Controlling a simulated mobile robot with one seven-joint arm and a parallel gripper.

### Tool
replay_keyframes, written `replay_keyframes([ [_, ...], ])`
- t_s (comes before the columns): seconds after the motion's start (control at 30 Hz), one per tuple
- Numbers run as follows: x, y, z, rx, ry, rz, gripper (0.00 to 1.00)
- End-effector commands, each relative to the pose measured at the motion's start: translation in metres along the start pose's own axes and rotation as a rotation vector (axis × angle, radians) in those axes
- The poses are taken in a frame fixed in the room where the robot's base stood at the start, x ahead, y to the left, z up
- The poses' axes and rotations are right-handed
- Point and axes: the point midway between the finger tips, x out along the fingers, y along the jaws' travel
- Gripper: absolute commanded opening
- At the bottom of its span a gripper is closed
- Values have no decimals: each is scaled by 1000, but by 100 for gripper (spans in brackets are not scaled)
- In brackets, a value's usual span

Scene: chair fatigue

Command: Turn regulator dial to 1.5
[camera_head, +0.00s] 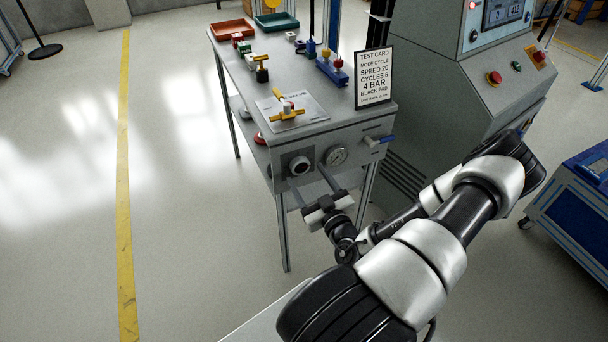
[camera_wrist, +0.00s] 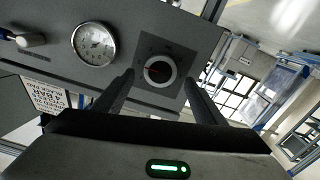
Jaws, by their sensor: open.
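The regulator dial (camera_head: 300,165) is a round black knob with a pale ring on the grey front panel of the table, left of a gauge. In the wrist view the dial (camera_wrist: 159,70) shows ahead of and between my two fingers, on a dark square plate. My gripper (camera_head: 311,182) is open, just in front of and below the panel; in the wrist view its fingers (camera_wrist: 159,80) stand apart with nothing held. The pressure gauge (camera_head: 336,155) has a white face; it also shows in the wrist view (camera_wrist: 94,43). Its reading is too small to tell.
A blue-handled valve (camera_head: 379,141) sticks out right of the gauge. A test card (camera_head: 374,77) stands on the table (camera_head: 226,65), with yellow fixtures, coloured blocks and trays. A grey control console (camera_head: 462,75) stands to the right. Open floor lies to the left.

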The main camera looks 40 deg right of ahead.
Motion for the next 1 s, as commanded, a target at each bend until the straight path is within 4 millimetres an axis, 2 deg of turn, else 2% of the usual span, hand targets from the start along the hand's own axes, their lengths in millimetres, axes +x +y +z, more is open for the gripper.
replay_keyframes([
  [0.1, 17, -1, 1, 0, 1, -1, 65],
  [0.2, 25, 0, 1, 0, 0, -1, 65],
  [0.57, 31, 0, 0, 1, -1, -1, 65],
  [0.8, 30, 0, 0, 1, -1, 0, 26],
  [0.83, 30, 0, 0, 0, -1, 0, 24],
  [1.0, 30, 0, 0, -8, -1, 0, 24],
])
